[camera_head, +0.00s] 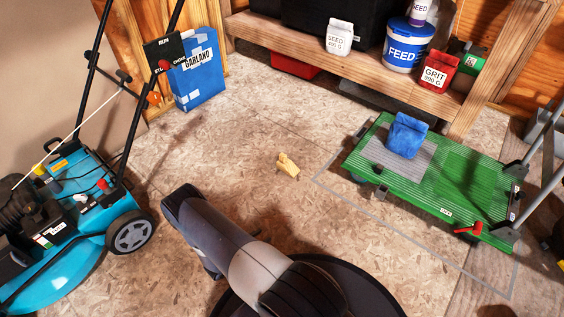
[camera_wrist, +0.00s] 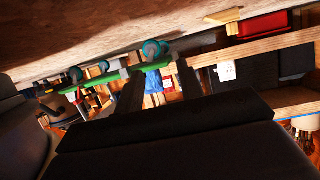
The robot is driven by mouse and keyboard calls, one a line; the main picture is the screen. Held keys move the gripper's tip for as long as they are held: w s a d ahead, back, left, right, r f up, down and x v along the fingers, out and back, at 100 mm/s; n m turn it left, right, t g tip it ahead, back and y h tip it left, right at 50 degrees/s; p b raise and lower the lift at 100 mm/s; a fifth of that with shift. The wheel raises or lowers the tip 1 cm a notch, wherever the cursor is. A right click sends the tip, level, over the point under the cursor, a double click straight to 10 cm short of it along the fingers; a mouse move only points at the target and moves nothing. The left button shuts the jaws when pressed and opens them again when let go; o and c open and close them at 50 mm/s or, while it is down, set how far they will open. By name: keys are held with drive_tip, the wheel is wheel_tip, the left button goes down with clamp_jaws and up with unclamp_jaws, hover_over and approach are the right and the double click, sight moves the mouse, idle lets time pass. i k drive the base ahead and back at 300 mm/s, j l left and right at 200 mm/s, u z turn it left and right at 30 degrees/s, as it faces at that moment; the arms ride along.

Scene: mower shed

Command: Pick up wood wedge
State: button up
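The wood wedge (camera_head: 288,166) is a small pale yellow-tan block lying on the floor near the middle of the head view. A tan block that looks like the same wedge shows near the top of the wrist view (camera_wrist: 222,16). My gripper (camera_wrist: 159,72) shows in the wrist view as two dark fingers standing apart, with nothing visible between them. It is well away from the wedge. In the head view my arm is folded at the bottom centre, and the gripper's fingers cannot be made out there.
A green platform cart (camera_head: 461,178) carrying a blue bag (camera_head: 406,136) stands to the right. A teal mower (camera_head: 68,250) stands at left. A blue Garland box (camera_head: 197,72) leans at the back. A wooden shelf (camera_head: 300,40) holds containers. The floor around the wedge is clear.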

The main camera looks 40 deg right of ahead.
sight(284, 164)
drive_tip(key=i+l, duration=0.2)
drive_tip(key=l, duration=0.2)
drive_tip(key=i+l, duration=0.2)
drive_tip(key=l, duration=0.2)
drive_tip(key=i+l+u, duration=0.1)
drive_tip(key=l, duration=0.25)
drive_tip(key=i+l, duration=0.3)
drive_tip(key=l+u, duration=0.05)
drive_tip(key=l, duration=0.05)
